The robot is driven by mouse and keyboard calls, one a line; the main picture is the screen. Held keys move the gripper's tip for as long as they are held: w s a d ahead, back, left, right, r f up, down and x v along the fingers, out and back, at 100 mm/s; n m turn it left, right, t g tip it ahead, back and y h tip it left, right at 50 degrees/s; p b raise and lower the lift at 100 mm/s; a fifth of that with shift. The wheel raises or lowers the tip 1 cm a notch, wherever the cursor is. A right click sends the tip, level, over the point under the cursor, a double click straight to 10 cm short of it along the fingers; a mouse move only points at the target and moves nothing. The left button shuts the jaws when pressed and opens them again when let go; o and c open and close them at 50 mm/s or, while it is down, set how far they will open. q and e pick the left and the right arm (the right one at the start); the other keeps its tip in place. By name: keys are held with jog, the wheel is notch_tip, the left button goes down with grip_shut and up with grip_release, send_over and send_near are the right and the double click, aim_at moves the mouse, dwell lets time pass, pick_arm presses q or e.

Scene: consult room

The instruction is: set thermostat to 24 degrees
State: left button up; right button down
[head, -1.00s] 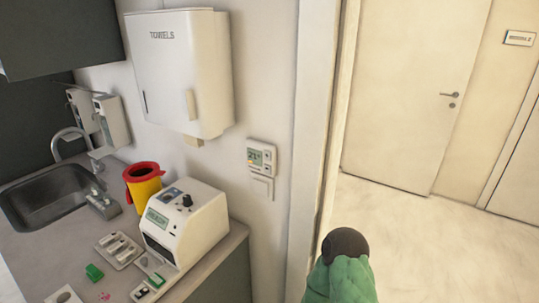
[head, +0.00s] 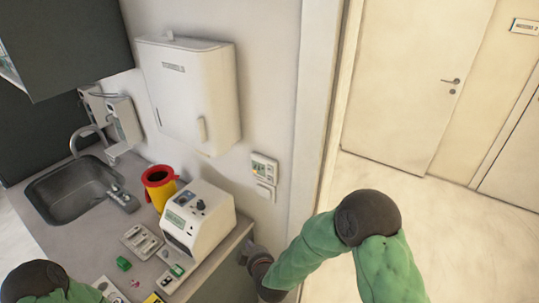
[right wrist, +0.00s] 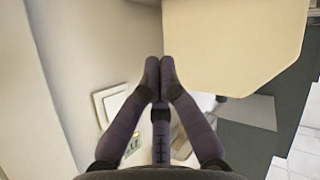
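The thermostat (head: 264,168) is a small white wall unit with a display and a coloured patch, on the wall to the right of the towel dispenser. Its digits are too small to read. A white plate (head: 265,191) sits just below it. My right gripper (head: 244,253) is low by the counter's right edge, below the thermostat and apart from it. In the right wrist view its fingers (right wrist: 160,66) meet at the tips with nothing between them. A part of the thermostat (right wrist: 132,143) shows there behind a finger. My left gripper is out of view.
The towel dispenser (head: 190,92) juts from the wall left of the thermostat. A white device (head: 199,222) and a yellow-red bin (head: 159,186) stand on the counter (head: 88,238). A door frame (head: 318,110) borders the wall on the right.

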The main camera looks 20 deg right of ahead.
aim_at(270, 169)
pick_arm(q)
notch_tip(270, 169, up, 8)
jog(key=p, duration=0.6)
pick_arm(e)
notch_tip(270, 169, up, 22)
jog(key=w+n+t+h, duration=0.2)
jog(key=t, duration=0.2)
jog(key=shift+w+d+f+n+t, duration=0.2)
jog(key=shift+d+n+t, duration=0.1)
jog(key=shift+d+t, duration=0.1)
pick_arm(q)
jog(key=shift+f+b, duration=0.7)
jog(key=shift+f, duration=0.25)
pick_arm(e)
jog(key=shift+w+d, duration=0.9)
jog(key=shift+d, duration=0.25)
jog(key=shift+w+d, duration=0.9)
jog(key=shift+d, duration=0.25)
jog(key=shift+w+d, duration=0.9)
jog(key=shift+d, duration=0.25)
pick_arm(q)
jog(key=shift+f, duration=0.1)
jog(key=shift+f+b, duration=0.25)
jog(key=shift+b, duration=0.1)
pick_arm(e)
jog(key=shift+w+d, duration=0.25)
jog(key=shift+d, duration=0.1)
